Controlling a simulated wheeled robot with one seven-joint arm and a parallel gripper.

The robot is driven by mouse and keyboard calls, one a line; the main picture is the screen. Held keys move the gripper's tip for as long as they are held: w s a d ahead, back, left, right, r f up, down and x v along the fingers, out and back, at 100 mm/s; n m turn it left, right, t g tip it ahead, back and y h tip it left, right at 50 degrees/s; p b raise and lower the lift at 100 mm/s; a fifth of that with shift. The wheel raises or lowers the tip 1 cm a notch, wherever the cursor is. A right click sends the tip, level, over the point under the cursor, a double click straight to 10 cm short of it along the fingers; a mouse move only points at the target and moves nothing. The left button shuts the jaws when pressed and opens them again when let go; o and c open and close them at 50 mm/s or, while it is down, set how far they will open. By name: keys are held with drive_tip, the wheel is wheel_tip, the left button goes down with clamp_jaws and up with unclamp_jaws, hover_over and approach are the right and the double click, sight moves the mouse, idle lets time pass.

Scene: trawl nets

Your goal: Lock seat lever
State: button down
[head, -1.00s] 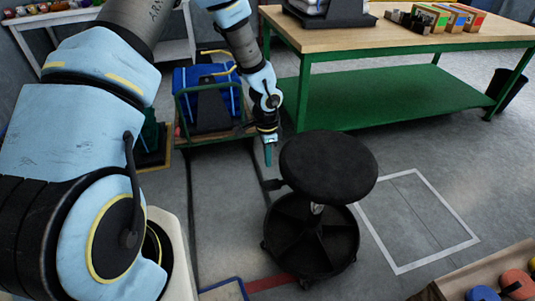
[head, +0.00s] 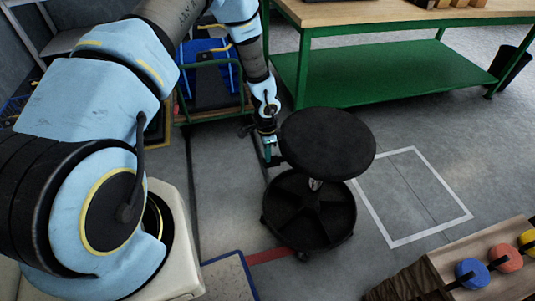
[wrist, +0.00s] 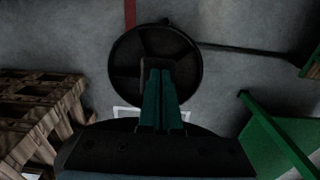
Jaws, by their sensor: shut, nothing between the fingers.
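A black stool stands upright on the floor, with a round seat (head: 326,143) above a round wheeled base (head: 308,212). Its base (wrist: 150,45) also shows in the wrist view. My gripper (head: 268,156) is at the left edge of the seat, pointing down. The seat lever (head: 276,161) is a small dark piece under the left side of the seat, close to my fingertips and mostly hidden by them. A dark block (wrist: 157,65) at the fingertips in the wrist view may be its end. My green fingers (wrist: 158,80) are together and empty. I cannot tell whether they touch the lever.
A green workbench (head: 390,75) stands behind the stool. A cart with a blue load (head: 207,80) is behind my arm. A wooden rack with coloured discs (head: 480,265) is at the lower right. A white floor outline (head: 412,152) lies right of the stool, with clear floor around it.

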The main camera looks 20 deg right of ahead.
drive_tip(key=shift+a+f+b, duration=0.2)
drive_tip(key=shift+f+b, duration=1.55)
drive_tip(key=shift+f, duration=0.2)
drive_tip(key=shift+s+a, duration=0.1)
drive_tip(key=shift+r+p, duration=0.4)
wheel_tip(320, 180, up, 14)
drive_tip(key=a+p, duration=0.1)
drive_tip(key=a, duration=0.1)
drive_tip(key=shift+w+a+f, duration=0.25)
drive_tip(key=shift+w+a, duration=0.05)
